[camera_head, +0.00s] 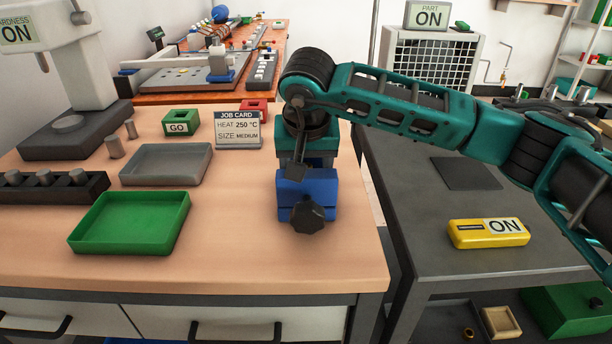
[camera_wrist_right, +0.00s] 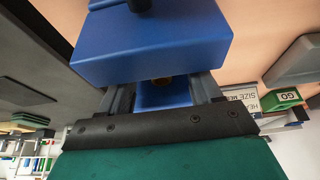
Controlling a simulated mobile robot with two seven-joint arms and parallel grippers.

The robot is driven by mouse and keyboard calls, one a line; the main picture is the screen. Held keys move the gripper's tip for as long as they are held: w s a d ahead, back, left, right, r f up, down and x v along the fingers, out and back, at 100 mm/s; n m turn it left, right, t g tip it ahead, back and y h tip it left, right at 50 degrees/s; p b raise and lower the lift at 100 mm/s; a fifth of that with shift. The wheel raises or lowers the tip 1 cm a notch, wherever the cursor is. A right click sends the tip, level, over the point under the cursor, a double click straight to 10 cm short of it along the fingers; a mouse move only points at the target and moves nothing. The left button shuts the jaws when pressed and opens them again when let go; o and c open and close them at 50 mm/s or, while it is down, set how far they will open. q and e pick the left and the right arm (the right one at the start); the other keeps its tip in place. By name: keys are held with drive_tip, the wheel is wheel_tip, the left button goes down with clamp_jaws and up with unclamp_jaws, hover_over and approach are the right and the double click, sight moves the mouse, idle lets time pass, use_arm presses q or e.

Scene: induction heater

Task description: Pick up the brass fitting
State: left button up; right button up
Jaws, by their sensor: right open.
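A blue vise-like block (camera_head: 292,188) with a black knob stands on the wooden bench, and it fills the top of the right wrist view (camera_wrist_right: 165,40). A small brownish, brass-coloured piece (camera_wrist_right: 162,81) shows at the block's edge, mostly hidden; I cannot tell its full shape. My right gripper (camera_head: 297,172) comes down behind the block's top, its fingers spread on either side of that piece in the wrist view (camera_wrist_right: 163,95). It looks open, with nothing clearly clamped. A small brass ring (camera_head: 469,334) lies on the shelf below the grey table. My left gripper is not in view.
A job card (camera_head: 238,130) stands left of the block, with a green GO box (camera_head: 181,122) beside it. A grey tray (camera_head: 167,179) and a green tray (camera_head: 90,244) lie further left. A yellow ON device (camera_head: 488,244) is on the grey table. The bench front is clear.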

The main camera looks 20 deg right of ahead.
drive_tip(key=shift+x, duration=0.75)
drive_tip(key=shift+r, duration=0.1)
clamp_jaws()
